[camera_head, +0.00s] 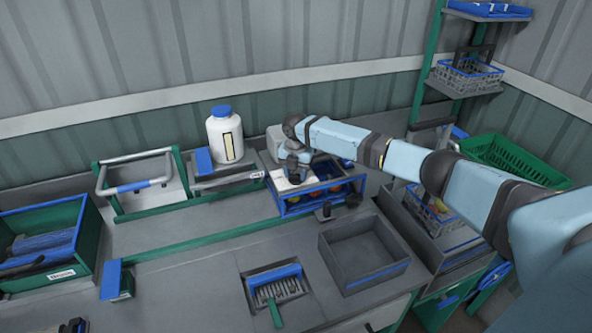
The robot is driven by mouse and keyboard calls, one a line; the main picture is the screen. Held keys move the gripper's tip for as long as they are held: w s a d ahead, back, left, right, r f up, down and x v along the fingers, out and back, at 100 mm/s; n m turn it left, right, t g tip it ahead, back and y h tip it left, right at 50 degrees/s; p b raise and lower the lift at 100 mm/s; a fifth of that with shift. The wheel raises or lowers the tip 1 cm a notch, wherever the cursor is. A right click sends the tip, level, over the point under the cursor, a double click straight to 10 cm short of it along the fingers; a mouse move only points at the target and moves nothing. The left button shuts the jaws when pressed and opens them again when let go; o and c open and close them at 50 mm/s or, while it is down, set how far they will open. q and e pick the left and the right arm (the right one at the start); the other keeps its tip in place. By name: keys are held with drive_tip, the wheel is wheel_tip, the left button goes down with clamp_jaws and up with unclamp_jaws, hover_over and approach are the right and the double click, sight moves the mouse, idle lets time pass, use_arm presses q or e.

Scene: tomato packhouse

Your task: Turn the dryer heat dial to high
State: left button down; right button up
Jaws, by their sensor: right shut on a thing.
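The dryer looks to be the blue-framed unit (290,209) at the back of the bench, with several red and orange fruits inside. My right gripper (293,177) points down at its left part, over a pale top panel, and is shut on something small. I take this to be the heat dial, but the fingers and wrist hide it, so its setting cannot be read. Two dark knob-like parts (325,211) stand at the unit's front. My left gripper is not in view.
A white jar with a blue lid (225,135) stands left of the unit. An empty grey tray (335,262) and a blue-headed brush (275,283) lie in front. A green crate (515,160) and shelf rack stand right. A green bin (85,235) is at far left.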

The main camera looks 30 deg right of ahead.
drive_tip(key=m+p, duration=0.2)
drive_tip(key=shift+r+m, duration=0.25)
drive_tip(key=shift+m, duration=0.15)
drive_tip(key=m+p, duration=0.1)
drive_tip(key=m, duration=0.1)
drive_tip(key=shift+f+m, duration=0.1)
drive_tip(key=shift+m, duration=0.2)
drive_tip(key=m, duration=0.3)
drive_tip(key=shift+f+m, duration=0.1)
drive_tip(key=shift+m, duration=2)
drive_tip(key=m, duration=0.5)
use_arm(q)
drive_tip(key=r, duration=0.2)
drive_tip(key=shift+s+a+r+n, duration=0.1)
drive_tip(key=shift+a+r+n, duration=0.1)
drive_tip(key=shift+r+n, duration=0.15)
use_arm(e)
drive_tip(key=m, duration=0.4)
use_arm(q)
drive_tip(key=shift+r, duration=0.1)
use_arm(e)
drive_tip(key=shift+d+m, duration=0.1)
drive_tip(key=shift+m, duration=0.4)
drive_tip(key=o, duration=0.9)
